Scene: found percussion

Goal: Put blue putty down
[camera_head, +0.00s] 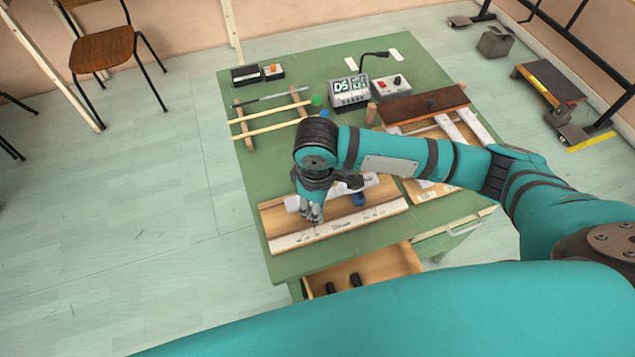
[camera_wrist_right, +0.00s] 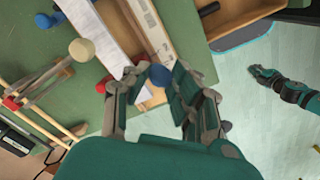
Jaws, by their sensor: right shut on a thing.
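My right gripper (camera_wrist_right: 155,82) has its fingers closed on the two sides of a round blue lump, the blue putty (camera_wrist_right: 159,75). In the head view my right gripper (camera_head: 312,208) is low over a pale wooden board (camera_head: 335,228) on the green table; the gripper hides the putty there. I cannot tell whether the putty touches the board.
A wooden stick rack (camera_head: 270,115), a device with a display (camera_head: 349,91) and a red-knobbed box (camera_head: 391,86) stand at the back of the table (camera_head: 232,180). An open drawer (camera_head: 370,272) with dark items juts out in front. The table's left edge strip is clear.

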